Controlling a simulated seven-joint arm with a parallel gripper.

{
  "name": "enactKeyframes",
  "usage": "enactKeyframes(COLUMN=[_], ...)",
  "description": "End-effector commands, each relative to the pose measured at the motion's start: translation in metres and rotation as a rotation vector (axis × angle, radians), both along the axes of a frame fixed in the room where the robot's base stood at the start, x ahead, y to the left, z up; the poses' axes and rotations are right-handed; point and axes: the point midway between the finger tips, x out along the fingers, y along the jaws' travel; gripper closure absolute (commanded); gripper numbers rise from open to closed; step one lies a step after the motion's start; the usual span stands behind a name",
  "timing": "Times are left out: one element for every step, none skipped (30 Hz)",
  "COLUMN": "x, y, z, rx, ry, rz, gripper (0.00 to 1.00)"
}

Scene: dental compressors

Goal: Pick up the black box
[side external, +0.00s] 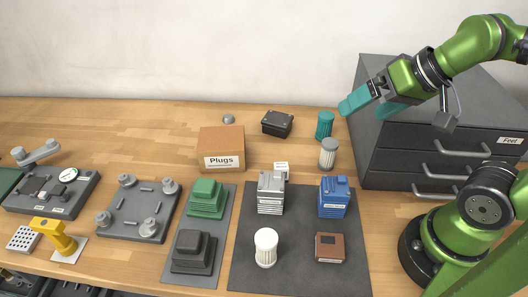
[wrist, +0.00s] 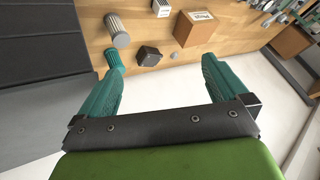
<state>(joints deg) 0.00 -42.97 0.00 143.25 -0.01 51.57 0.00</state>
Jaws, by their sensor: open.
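The black box (side external: 277,123) is a small, dark, lidded box on the wooden table, near its back edge, between the Plugs box and a teal ribbed cylinder. It also shows in the wrist view (wrist: 149,56), beyond and between my two fingers. My gripper (side external: 366,104) is teal-fingered and open, raised in front of the grey drawer cabinet and to the right of the black box. In the wrist view my gripper's fingers (wrist: 160,75) are spread wide with nothing between them. The black box stands apart from them.
The Plugs box (side external: 221,148) is left of the black box. The teal cylinder (side external: 325,125) and a grey cylinder (side external: 328,153) stand to its right. A grey dome (side external: 228,119) lies to its left. The drawer cabinet (side external: 440,110) stands at right. Several parts sit on dark mats in front.

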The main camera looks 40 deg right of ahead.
Motion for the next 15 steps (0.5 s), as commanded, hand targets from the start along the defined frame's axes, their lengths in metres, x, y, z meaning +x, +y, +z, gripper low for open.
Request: enactKeyframes(x=[0.000, 0.000, 0.000, 0.000, 0.000, 0.001, 0.001, 0.001, 0.001, 0.001, 0.001, 0.001, 0.006, 0.011, 0.018], y=[0.000, 0.000, 0.000, 0.000, 0.000, 0.000, 0.000, 0.000, 0.000, 0.000, 0.000, 0.000, -0.001, -0.002, -0.003], z=[0.000, 0.000, 0.001, 0.002, 0.004, 0.009, 0.013, 0.019, 0.028, 0.035, 0.043, 0.055, 0.057, 0.060, 0.065], rx=[0.000, 0.000, 0.000, 0.001, 0.000, 0.001, 0.001, 0.001, 0.000, 0.001, 0.000, 0.001, -0.010, -0.023, -0.038], ry=[0.000, 0.000, 0.000, -0.001, -0.002, -0.003, -0.004, -0.006, -0.006, -0.006, -0.007, -0.007, 0.007, 0.018, 0.029], rz=[0.000, 0.000, 0.000, 0.000, 0.000, 0.000, 0.000, 0.000, 0.000, 0.000, 0.000, -0.001, 0.011, 0.026, 0.046], gripper=[0.00, 0.00, 0.00, 0.00, 0.00, 0.00, 0.00, 0.00, 0.00, 0.00, 0.00, 0.00, 0.00, 0.00, 0.00])
